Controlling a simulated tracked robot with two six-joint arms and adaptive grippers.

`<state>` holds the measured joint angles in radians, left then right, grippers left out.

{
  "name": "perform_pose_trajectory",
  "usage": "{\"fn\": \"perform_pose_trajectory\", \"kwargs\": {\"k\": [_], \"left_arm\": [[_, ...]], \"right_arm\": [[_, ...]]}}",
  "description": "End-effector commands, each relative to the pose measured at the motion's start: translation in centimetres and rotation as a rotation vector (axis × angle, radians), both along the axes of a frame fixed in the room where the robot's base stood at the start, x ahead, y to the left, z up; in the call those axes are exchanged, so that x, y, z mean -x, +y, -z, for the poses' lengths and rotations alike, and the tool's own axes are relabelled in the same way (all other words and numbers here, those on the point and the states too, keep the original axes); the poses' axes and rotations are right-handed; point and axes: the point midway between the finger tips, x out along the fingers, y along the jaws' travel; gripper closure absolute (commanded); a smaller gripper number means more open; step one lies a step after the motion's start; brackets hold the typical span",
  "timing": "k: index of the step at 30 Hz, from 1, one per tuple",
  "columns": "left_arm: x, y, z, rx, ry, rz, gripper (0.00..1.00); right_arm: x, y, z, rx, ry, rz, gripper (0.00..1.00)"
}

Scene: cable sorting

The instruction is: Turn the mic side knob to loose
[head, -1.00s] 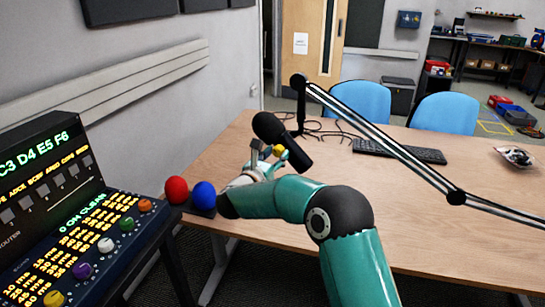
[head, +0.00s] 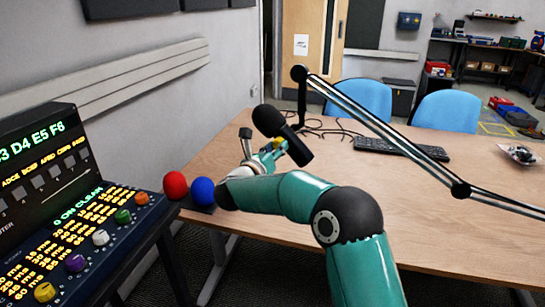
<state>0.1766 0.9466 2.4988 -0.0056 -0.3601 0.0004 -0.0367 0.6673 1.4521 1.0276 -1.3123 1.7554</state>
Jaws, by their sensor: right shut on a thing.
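The black microphone (head: 289,138) hangs tilted from the end of the boom arm (head: 385,130) above the desk. My right gripper (head: 262,147) is at the left side of the microphone, close to its lower body. A small yellow part (head: 281,144) shows between the gripper and the microphone. The side knob is mostly hidden by the fingers, and the gripper is shut on it. How far the knob is turned cannot be seen. My left gripper is not in view.
A red ball (head: 175,185) and a blue ball (head: 202,191) are near the wrist, left of the desk (head: 440,225). A control panel (head: 85,245) with coloured knobs stands at left. A keyboard (head: 400,149) and cables lie behind the microphone. The desk's right side is mostly clear.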

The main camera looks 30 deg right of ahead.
Motion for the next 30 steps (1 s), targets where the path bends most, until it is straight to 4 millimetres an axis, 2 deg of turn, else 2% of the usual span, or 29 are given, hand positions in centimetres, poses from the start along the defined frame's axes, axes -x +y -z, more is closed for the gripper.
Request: {"fn": "perform_pose_trajectory", "kwargs": {"k": [1,4,15,30], "left_arm": [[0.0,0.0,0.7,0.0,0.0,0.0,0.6],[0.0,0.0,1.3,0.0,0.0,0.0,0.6],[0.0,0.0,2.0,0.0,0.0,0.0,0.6],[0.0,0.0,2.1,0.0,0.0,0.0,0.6]], "right_arm": [[0.0,-0.2,-0.1,0.026,0.027,0.0,1.0],[0.0,-0.2,-0.2,0.075,0.108,0.0,1.0],[0.0,-0.2,-0.5,0.233,0.377,0.003,1.0],[0.0,-0.1,-0.6,0.319,0.524,0.002,1.0]]}}
